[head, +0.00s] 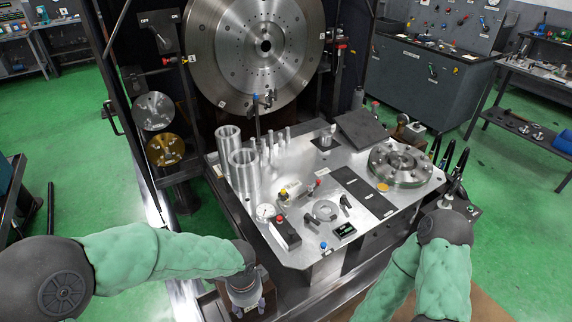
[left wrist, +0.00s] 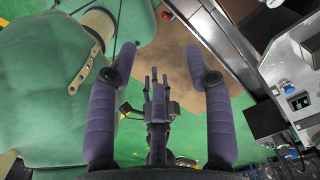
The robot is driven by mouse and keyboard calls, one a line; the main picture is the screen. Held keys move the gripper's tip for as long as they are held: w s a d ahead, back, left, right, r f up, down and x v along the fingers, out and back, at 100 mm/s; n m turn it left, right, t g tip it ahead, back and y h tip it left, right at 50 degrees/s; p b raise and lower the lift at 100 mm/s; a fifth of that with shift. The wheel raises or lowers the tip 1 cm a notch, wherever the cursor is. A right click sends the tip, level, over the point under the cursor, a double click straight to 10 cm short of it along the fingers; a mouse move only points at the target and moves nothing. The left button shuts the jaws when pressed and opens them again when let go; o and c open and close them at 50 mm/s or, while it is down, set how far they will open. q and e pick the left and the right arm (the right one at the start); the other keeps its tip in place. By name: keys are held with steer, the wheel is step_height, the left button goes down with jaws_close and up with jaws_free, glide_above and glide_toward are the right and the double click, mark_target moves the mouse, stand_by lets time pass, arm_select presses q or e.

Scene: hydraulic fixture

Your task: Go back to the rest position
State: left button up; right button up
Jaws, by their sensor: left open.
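My left gripper (head: 248,306) hangs low in front of the steel fixture table (head: 290,235), pointing down at the bottom edge of the head view. In the left wrist view, its two purple fingers (left wrist: 160,65) stand wide apart with nothing held between them. Beyond them is a dark pronged shape (left wrist: 157,100); I cannot tell what it is. My right arm is bent beside the table's right front corner. Its gripper cannot be made out in the head view.
Black levers (head: 460,165) rise at the right corner. Green floor (head: 510,240) is clear at the right.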

arm_select(q)
steer(key=s+f+n+h, duration=0.2)
steer(key=s+f+n, duration=0.1)
steer(key=f+n, duration=0.6)
steer(key=s+f+n+h, duration=0.1)
steer(key=s+f+n, duration=0.2)
steer(key=f+n, duration=0.6)
steer(key=shift+s+f+h, duration=0.2)
steer(key=shift+f+h, duration=0.2)
steer(key=shift+f, duration=1.65)
